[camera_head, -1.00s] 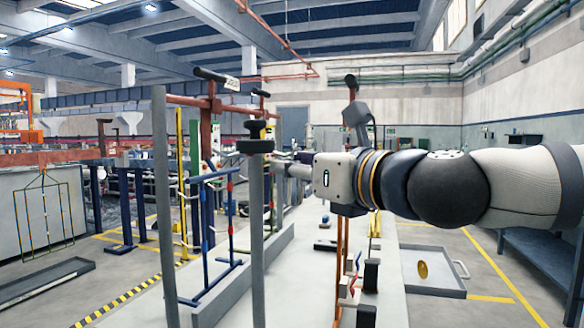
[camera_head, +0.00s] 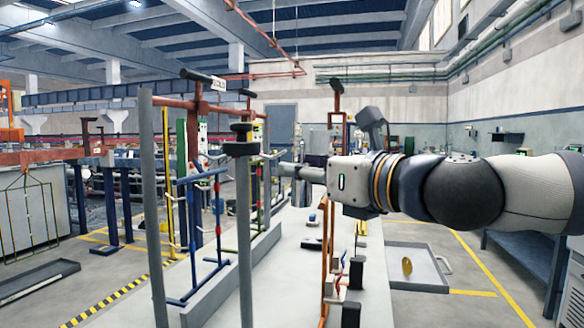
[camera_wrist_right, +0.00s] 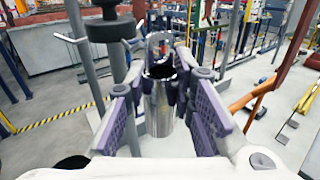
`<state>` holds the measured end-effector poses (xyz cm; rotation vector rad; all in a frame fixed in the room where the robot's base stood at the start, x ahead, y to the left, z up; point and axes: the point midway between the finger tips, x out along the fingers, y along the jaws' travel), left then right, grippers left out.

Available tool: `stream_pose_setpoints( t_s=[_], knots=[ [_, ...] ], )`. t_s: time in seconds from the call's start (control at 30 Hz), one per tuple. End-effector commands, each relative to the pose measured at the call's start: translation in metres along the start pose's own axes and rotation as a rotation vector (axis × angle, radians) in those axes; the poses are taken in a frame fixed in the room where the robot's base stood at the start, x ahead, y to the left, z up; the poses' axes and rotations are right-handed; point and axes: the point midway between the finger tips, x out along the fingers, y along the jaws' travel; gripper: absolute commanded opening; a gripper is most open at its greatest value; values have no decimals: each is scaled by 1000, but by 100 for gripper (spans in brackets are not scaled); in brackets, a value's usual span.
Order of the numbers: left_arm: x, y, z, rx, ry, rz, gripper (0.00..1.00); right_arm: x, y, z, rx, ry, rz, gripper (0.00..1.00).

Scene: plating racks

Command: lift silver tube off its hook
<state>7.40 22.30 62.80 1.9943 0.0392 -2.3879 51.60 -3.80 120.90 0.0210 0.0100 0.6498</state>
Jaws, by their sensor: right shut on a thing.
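The silver tube (camera_wrist_right: 158,108) is a shiny, upright cylinder with a dark opening at its top in the right wrist view. My right gripper (camera_wrist_right: 165,100) has its purple pads on both sides of the tube and is shut on it. A metal loop (camera_wrist_right: 160,42) shows just behind the tube's top; I cannot tell whether the tube still hangs on a hook. My left gripper is not in view.
The black-capped post (camera_wrist_right: 117,60) stands close at the left of my right gripper. An orange upright (camera_head: 327,250) with small parts stands below my right arm. A grey tray (camera_head: 425,285) lies at right.

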Motion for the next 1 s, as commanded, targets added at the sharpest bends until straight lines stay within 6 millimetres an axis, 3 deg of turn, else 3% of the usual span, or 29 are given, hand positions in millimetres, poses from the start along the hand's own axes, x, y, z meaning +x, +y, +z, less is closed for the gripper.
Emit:
stream_pose_setpoints(
  t_s=[0.03, 0.27, 0.5, 1.0],
  knots=[
    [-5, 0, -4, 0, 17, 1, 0, -7, -1, 8, -5, -10, -2, 0],
    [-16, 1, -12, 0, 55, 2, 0, -27, -15, 11, -6, -10, -1, 0],
    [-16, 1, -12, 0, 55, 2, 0, -43, -29, 10, -3, -5, -1, 0],
    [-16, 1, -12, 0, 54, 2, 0, -44, -30, 9, -2, -3, 0, 0]
  ],
)
